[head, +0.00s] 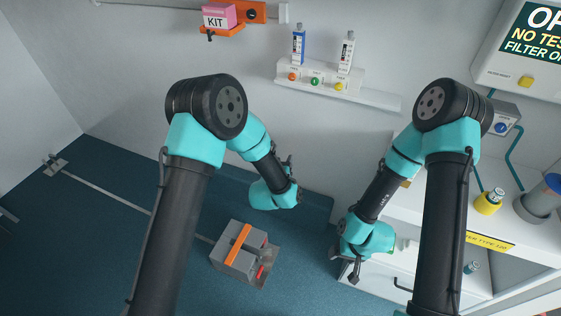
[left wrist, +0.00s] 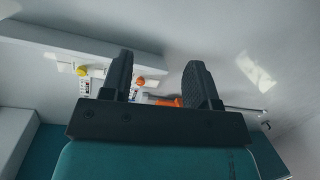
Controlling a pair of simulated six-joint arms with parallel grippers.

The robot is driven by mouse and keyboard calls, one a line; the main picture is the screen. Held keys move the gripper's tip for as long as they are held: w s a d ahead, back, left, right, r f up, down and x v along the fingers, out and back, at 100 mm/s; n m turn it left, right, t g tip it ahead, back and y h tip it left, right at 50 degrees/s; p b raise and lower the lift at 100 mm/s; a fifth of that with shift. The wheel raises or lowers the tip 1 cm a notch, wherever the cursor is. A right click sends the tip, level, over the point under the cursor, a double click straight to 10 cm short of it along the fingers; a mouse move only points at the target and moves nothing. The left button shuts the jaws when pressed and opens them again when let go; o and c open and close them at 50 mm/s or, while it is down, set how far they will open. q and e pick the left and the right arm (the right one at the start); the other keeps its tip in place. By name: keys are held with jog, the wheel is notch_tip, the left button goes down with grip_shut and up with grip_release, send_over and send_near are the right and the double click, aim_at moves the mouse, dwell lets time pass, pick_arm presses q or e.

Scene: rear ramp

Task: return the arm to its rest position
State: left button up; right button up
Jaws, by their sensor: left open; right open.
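My left gripper (left wrist: 160,80) shows close up in the left wrist view, its two black fingers spread with nothing held between them. In the head view the left arm hangs folded in front of the back wall, and its fingers are mostly hidden behind the wrist. My right gripper (head: 354,271) is open beside the white counter, below the teal wrist of the right arm. Its fingers are small and partly hidden, and no object shows in them.
A grey case (head: 238,257) with an orange strap sits on the blue floor below my left gripper. A wall shelf (head: 370,97) holds two testers. A pink kit box (head: 219,16) rests on an orange bracket. A white counter (head: 440,215) with a yellow-based vial (head: 489,201) stands right.

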pick_arm(q)
jog(key=shift+a+f, duration=0.15)
jog(key=shift+a, duration=0.05)
dwell(0.4)
jog(key=s+a+f+n+g+y, duration=0.1)
jog(key=s+a+f+g, duration=0.4)
jog(key=s+a+f, duration=0.4)
jog(key=s+a+f+n+g+y, duration=0.1)
jog(key=s+a+f+g, duration=0.5)
jog(key=a, duration=0.5)
jog(key=s+a+f+n+g, duration=0.1)
jog(key=s+a+g, duration=0.2)
jog(key=s, duration=1)
jog(key=a, duration=0.2)
jog(key=shift+s+a+h, duration=0.3)
jog(key=shift+s, duration=0.1)
